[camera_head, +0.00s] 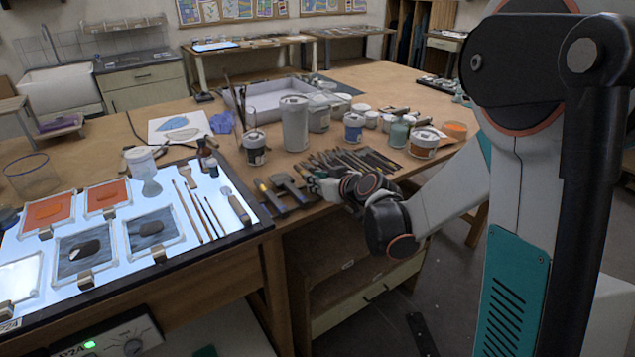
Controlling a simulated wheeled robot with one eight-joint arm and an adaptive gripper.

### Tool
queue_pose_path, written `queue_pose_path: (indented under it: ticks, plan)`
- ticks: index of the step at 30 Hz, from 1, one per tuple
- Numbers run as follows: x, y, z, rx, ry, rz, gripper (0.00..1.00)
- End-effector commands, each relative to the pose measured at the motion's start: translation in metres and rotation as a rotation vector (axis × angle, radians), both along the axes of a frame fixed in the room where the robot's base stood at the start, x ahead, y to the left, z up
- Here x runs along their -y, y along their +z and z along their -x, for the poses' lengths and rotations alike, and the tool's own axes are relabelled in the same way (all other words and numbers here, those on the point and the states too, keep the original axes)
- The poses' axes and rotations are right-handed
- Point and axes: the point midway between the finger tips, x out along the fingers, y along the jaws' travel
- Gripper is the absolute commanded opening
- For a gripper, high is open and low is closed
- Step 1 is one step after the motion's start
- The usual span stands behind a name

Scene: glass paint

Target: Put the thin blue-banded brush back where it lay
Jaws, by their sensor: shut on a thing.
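Several thin brushes (352,160) lie side by side on the table just behind my gripper. I cannot pick out a blue band on any of them. Three more thin brushes, one of them here (188,212), lie on the lit glass table (170,262) to the left.
Wide-handled tools (292,190) lie left of my gripper at the table edge. Behind the brushes stand a tall grey pot (295,124), a blue-labelled jar (354,127) and an orange-banded jar (423,143). A white tray (262,95) is farther back. Bare wood (385,80) shows at the back right.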

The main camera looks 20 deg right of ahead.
Motion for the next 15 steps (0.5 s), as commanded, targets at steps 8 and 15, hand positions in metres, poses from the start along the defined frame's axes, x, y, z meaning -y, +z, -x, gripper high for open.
queue_pose_path:
  ticks: [8, 15]
  plan:
    - [0.0000, -0.0017, -0.0001, 0.000, 0.000, 0.000, 0.00]
    - [0.0000, -0.0039, -0.0001, 0.000, 0.000, 0.000, 0.00]
